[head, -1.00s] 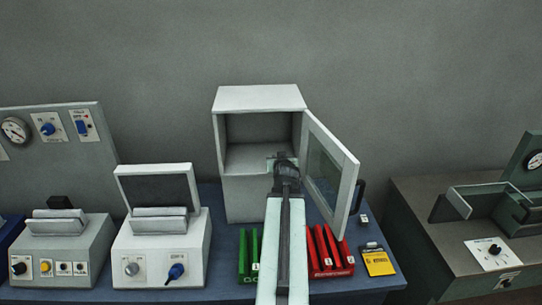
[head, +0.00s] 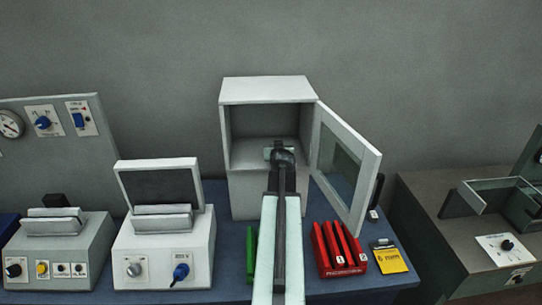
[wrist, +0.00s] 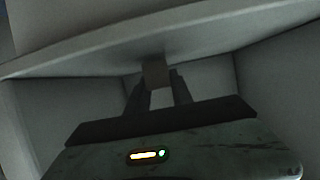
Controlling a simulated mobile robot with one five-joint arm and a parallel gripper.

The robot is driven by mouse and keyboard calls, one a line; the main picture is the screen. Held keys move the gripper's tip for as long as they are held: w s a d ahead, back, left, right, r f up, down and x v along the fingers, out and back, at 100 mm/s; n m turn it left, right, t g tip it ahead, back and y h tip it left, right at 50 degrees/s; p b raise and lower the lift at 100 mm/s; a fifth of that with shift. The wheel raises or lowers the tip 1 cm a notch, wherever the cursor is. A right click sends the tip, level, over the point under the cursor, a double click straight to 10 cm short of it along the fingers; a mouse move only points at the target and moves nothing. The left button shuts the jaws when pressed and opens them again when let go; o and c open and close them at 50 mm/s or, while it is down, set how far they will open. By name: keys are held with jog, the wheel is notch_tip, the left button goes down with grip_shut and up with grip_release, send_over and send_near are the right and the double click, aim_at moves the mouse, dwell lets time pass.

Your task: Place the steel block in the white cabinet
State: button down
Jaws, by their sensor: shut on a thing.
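The white cabinet (head: 268,90) stands at the back of the blue table with its glass door (head: 345,165) swung open to the right. My gripper (head: 281,150) is at the cabinet's open front, in the compartment opening. In the wrist view my gripper (wrist: 158,84) is shut on the steel block (wrist: 156,74), a small grey-brown block held between the fingertips. Pale cabinet walls surround it there, and a pale edge crosses above it. I cannot tell whether the block touches the cabinet. My arm and gripper hide the block in the head view.
A green rack (head: 251,255) and a red rack (head: 338,250) flank my arm, with a yellow meter (head: 389,257) to the right. A white device (head: 164,245) and a grey device (head: 58,250) stand left. A dark bench (head: 460,235) is at the right.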

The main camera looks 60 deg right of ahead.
jog(key=shift+s+f, duration=0.15)
jog(key=shift+f, duration=0.25)
jog(key=shift+w+a+r, duration=0.1)
jog(key=shift+w+a, duration=0.1)
jog(key=shift+w, duration=0.2)
jog(key=c, duration=1.5)
grip_release()
jog(key=shift+s+f, duration=0.1)
jog(key=shift+f, duration=0.1)
jog(key=shift+c, duration=0.2)
jog(key=o, duration=0.4)
jog(key=shift+r, duration=0.1)
